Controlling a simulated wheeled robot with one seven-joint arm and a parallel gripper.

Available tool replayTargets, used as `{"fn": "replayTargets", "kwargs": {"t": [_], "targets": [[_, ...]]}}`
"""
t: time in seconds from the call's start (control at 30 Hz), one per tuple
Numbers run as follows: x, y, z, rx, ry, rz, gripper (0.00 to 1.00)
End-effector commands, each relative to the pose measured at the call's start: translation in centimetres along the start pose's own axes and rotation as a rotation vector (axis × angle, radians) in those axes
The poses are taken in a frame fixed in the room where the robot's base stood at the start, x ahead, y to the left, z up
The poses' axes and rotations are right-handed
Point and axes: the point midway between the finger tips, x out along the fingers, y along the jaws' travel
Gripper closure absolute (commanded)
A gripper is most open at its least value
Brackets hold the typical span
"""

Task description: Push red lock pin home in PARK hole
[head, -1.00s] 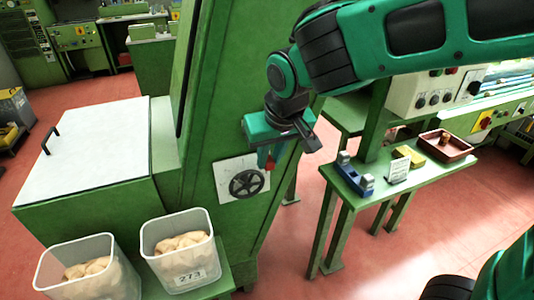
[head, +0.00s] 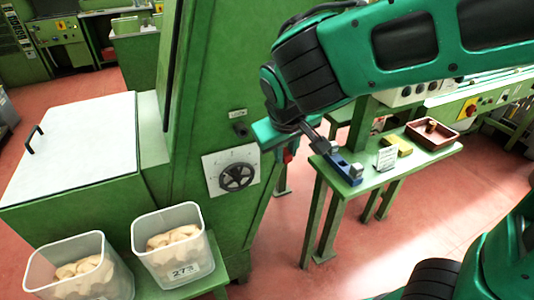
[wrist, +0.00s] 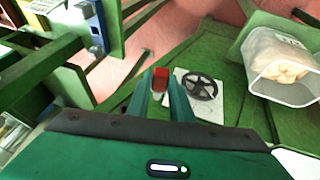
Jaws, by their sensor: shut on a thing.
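My gripper (head: 284,152) is shut on the red lock pin. The pin's red end shows below the jaws in the head view (head: 288,156) and between the fingertips in the wrist view (wrist: 160,79). The gripper hangs right of the green cabinet's front panel (head: 200,110), apart from the white plate with the black spoked handwheel (head: 237,177). A small dark fitting (head: 241,130) sits above the plate, under a small label (head: 238,113) too small to read. I cannot tell whether it is the PARK hole. The pin's lower part is hard to make out.
A green bench (head: 335,174) at right holds a blue fixture (head: 346,168), a white card (head: 386,159), a yellow block (head: 398,146) and a brown tray (head: 455,135). Red floor lies open between cabinet and bench.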

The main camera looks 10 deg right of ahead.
Motion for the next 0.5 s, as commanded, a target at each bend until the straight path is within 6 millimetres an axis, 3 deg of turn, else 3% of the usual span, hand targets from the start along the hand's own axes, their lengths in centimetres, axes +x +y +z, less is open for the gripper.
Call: {"fn": "replayTargets", "kwargs": {"t": [0.2, 0.5], "targets": [[0.6, 4.1, 0.6, -0.079, -0.007, 0.176, 1.00], [0.7, 5.9, 0.4, -0.113, -0.012, 0.252, 1.00]]}}
